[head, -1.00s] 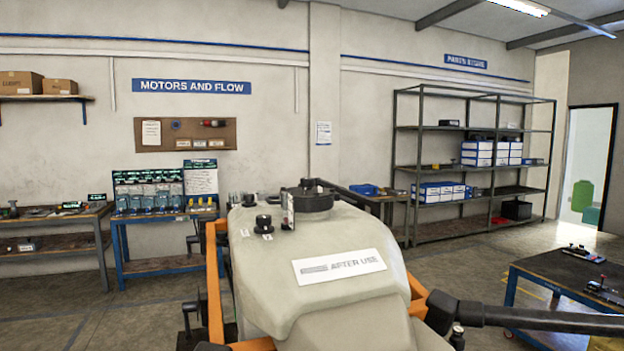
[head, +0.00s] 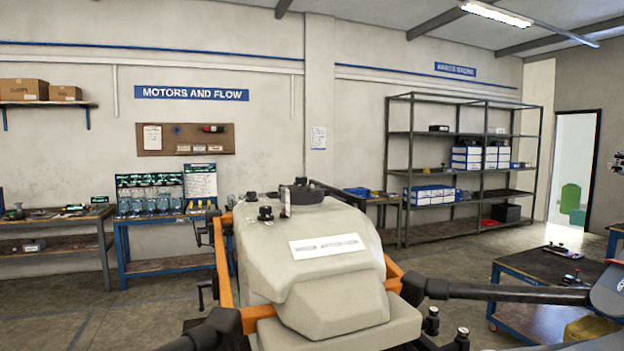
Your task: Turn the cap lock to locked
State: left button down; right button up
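The spray drone's pale tank (head: 325,262) stands in the middle of the head view, in an orange frame with black arms. A round black cap (head: 303,194) sits on top at its far side. A small black knob (head: 265,213) stands on the top left of the tank, beside small pale marks too small to read. An upright clear and dark piece (head: 285,205) stands between knob and cap. I cannot tell which way the lock is turned. Neither of my grippers is in view.
A low blue-framed table (head: 545,268) with small tools is at the right, close to a drone arm (head: 500,291). Workbenches (head: 165,225) line the back wall at the left. Shelving (head: 465,170) stands at the back right. A small dark object cut by the right edge is unclear.

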aim_at(301, 181)
jog(key=z, duration=0.7)
jog(key=i, duration=0.6)
jog(key=u, duration=0.9)
jog(key=k, duration=1)
jog(key=z, duration=1.5)
jog(key=i, duration=1.3)
jog(key=u, duration=2)
